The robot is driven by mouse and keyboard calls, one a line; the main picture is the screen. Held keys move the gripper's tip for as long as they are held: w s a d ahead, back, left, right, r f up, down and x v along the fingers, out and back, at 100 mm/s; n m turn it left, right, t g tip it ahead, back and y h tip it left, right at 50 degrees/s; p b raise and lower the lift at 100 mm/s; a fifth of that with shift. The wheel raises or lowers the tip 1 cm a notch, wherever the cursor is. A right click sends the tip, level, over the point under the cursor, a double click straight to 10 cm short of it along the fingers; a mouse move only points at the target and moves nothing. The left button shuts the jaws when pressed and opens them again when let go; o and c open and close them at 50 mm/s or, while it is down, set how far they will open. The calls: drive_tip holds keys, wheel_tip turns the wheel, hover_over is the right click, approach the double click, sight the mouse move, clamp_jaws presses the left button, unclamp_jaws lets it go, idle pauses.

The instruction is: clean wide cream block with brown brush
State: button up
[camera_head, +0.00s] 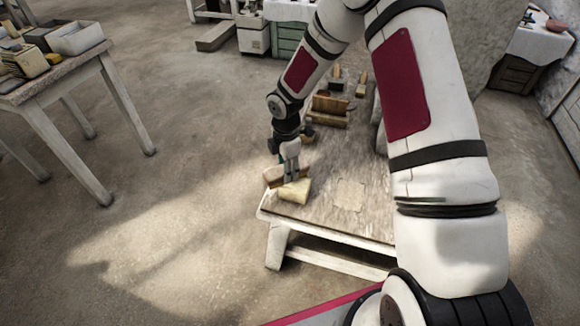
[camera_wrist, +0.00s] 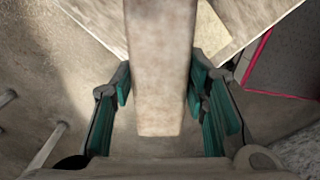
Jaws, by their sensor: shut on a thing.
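A wide cream block (camera_head: 296,190) lies at the near left corner of the low table. Part of it shows in the wrist view (camera_wrist: 211,32), to the right of the held piece. My gripper (camera_head: 290,174) is low over that corner, just behind the block. It is shut on a long, pale brown piece (camera_wrist: 160,85), which looks like the brown brush. In the head view that piece (camera_head: 271,175) shows at the left of the fingers, close to the block. Its bristles are hidden, and I cannot tell whether it touches the block.
The low table (camera_head: 325,212) has clear room right of the block. A wooden piece (camera_head: 330,108) and other small tools stand farther back. A side table (camera_head: 50,83) with boxes stands at the upper left. My arm covers the table's right side.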

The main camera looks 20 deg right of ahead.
drive_tip(key=shift+s+a, duration=0.1)
drive_tip(key=shift+a, duration=0.6)
drive_tip(key=shift+d, duration=0.1)
drive_tip(key=shift+w+d, duration=0.2)
drive_tip(key=shift+d, duration=0.85)
drive_tip(key=shift+w+d, duration=0.15)
drive_tip(key=shift+d, duration=0.9)
drive_tip(key=shift+f, duration=0.1)
drive_tip(key=shift+s+a, duration=0.2)
drive_tip(key=shift+a, duration=0.9)
drive_tip(key=shift+s+a, duration=0.15)
drive_tip(key=shift+a, duration=0.95)
drive_tip(key=shift+d, duration=0.1)
